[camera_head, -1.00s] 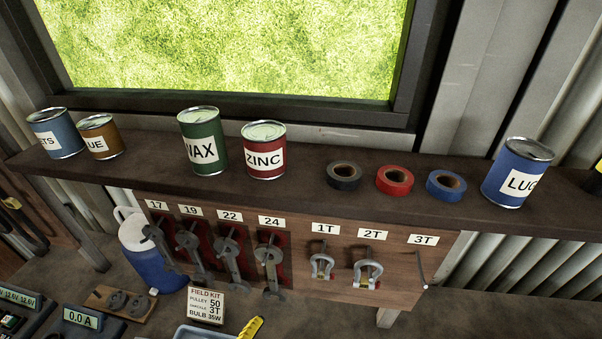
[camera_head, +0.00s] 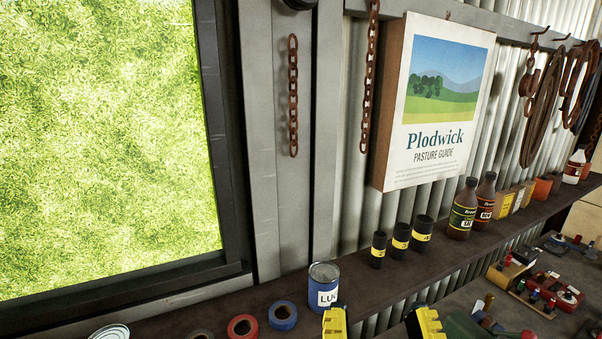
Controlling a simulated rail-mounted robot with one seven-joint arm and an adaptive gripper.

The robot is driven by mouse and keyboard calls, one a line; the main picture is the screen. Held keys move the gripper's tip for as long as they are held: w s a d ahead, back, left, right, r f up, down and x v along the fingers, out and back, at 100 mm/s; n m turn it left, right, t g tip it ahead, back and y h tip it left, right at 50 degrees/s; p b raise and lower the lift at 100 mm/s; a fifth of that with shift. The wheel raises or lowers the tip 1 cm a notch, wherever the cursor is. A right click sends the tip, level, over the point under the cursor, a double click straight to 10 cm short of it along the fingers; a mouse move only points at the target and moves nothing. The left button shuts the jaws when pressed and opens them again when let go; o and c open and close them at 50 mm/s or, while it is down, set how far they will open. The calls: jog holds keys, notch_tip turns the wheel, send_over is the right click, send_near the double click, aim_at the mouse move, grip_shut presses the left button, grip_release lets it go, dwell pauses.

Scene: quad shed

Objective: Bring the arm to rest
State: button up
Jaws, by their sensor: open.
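My gripper (camera_head: 380,318) shows at the bottom edge of the head view, right of centre. The rest of my arm is below the frame. I cannot tell how far the fingers are from the shelf.
A red tape roll (camera_head: 242,327) and a blue one (camera_head: 282,315) lie left of the can. Black canisters (camera_head: 400,242) and brown bottles (camera_head: 463,209) stand farther along. A Plodwick poster box (camera_head: 435,110) and chains (camera_head: 293,95) hang above. A cluttered bench (camera_head: 478,282) lies right.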

notch_tip(320, 180, up, 6)
jog(key=p, duration=0.3)
dwell(0.7)
